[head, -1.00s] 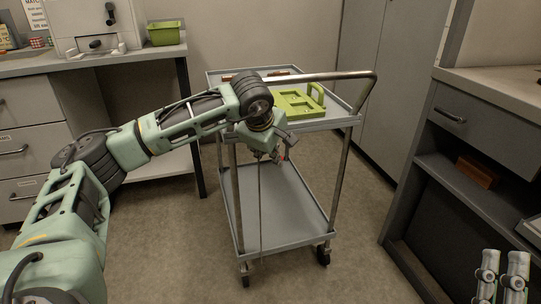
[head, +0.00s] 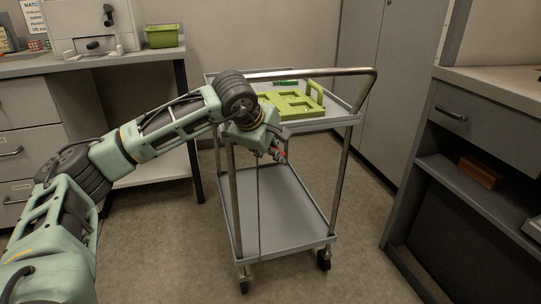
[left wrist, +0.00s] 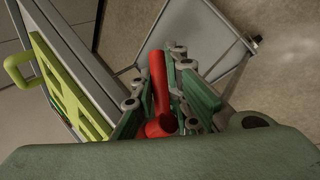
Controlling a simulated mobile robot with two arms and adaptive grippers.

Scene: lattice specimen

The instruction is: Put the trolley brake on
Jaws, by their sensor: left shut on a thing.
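The trolley (head: 290,236) is a grey two-shelf cart with a metal push handle (head: 325,72) and dark castors. A thin upright rod (head: 260,205) runs down its near side from by my gripper towards the castors. My left gripper (head: 275,151) is at the trolley's near side, just below the top tray's edge. In the left wrist view, its fingers (left wrist: 160,85) are shut on a red handle (left wrist: 157,75). A bit of red (head: 282,158) also shows at the fingertips in the head view. The handle's joint with the rod is hidden. My right gripper is out of view.
A green holder with a loop handle (head: 295,104) lies on the trolley's top tray. The lower shelf (head: 285,215) is empty. A bench with drawers (head: 22,150) stands left, a counter with an open shelf (head: 470,130) right. Floor in front is clear.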

